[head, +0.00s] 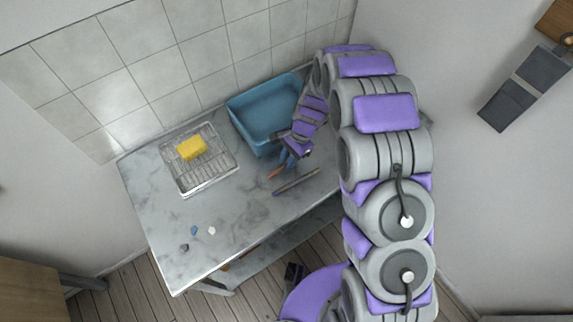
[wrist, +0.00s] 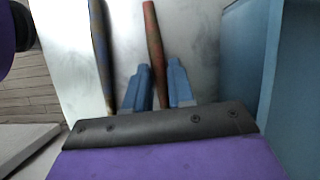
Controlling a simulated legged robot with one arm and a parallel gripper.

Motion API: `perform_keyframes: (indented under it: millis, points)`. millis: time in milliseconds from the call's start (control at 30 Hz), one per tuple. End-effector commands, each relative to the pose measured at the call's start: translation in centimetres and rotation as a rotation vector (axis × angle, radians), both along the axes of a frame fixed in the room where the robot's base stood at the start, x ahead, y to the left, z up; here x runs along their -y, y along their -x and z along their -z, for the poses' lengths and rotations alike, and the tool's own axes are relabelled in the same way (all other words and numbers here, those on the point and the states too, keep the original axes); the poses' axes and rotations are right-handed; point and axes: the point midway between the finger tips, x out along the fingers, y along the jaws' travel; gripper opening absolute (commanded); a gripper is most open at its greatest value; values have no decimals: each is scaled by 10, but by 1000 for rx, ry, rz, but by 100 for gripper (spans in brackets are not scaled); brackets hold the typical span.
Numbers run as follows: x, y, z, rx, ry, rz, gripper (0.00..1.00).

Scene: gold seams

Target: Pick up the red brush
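The red brush (wrist: 153,35) shows in the wrist view as a slim, mottled red stick. In the head view my gripper (head: 288,160) is low over the table beside the blue tub, and a short orange-red end of the brush (head: 277,173) shows at the fingertips. The rest of the brush is hidden there.
A dark bluish stick (head: 297,182) lies beside the brush and also shows in the wrist view (wrist: 100,45). The blue tub (head: 243,115) stands close behind. A wire rack (head: 215,168) holds a yellow sponge (head: 192,148). Small pebble-like bits (head: 194,230) lie at the front left.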

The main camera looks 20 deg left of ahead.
Motion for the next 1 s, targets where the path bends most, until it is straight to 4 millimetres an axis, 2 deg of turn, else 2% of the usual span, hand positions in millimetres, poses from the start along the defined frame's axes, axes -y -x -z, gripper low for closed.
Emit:
perform_keyframes:
  millis: [33,267,700,867,1000]
  points:
    - [1,4,2,-11,-1,-1,22]
    - [4,5,2,-13,-1,-3,0]
    - [2,3,-1,-9,-1,-1,0]
    - [2,3,-13,-6,-2,-1,0]
    - [2,2,-30,-3,-4,-1,0]
